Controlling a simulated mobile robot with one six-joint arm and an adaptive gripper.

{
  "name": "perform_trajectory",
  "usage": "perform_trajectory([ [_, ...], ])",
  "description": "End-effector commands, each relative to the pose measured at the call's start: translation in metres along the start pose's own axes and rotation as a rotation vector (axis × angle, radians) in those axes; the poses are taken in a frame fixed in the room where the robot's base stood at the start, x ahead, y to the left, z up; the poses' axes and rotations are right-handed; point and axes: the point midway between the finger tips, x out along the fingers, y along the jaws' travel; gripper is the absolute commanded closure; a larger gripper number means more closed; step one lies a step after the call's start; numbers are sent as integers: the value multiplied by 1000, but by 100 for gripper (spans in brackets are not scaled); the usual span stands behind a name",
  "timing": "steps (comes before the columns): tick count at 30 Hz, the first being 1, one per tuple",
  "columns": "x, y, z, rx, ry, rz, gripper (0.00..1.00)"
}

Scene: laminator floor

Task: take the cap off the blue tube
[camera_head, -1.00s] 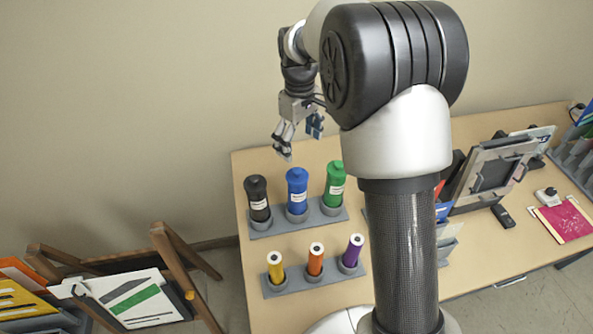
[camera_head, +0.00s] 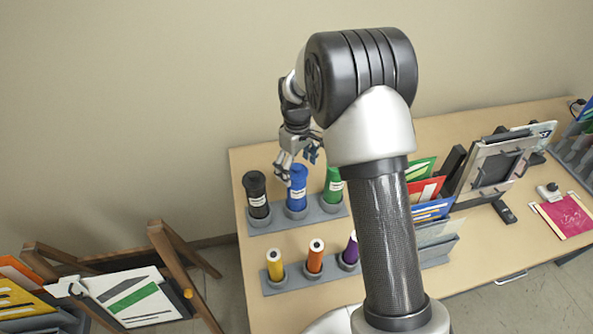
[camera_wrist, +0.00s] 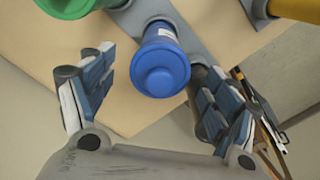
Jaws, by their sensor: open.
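The blue tube (camera_head: 297,196) stands upright in the grey rack (camera_head: 328,217), between the black tube (camera_head: 256,196) and the green tube (camera_head: 334,186). Its blue cap (camera_wrist: 160,72) is on and shows end-on in the wrist view. My gripper (camera_head: 298,172) is open and empty at the cap's height in the body view. In the wrist view my gripper (camera_wrist: 155,98) has one finger on each side of the cap, with a gap on the left. The right finger looks close to the cap or tube; I cannot tell whether they touch.
A front grey rack (camera_head: 268,289) holds a yellow tube (camera_head: 275,265), an orange tube (camera_head: 315,257) and a purple tube (camera_head: 351,250). Coloured folders (camera_head: 425,190) and a grey frame device (camera_head: 492,168) stand right of my arm. A wooden rack (camera_head: 172,262) stands at left.

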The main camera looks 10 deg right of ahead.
Motion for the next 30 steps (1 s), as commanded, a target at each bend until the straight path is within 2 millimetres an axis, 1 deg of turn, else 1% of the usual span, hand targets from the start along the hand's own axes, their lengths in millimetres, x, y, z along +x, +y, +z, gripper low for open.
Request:
perform_trajectory([
  [5, 0, 0, 0, 0, 1, 1, 19],
  [23, -1, 0, 0, 0, 1, 0, 59],
  [30, -1, 0, 0, 0, 1, 1, 59],
])
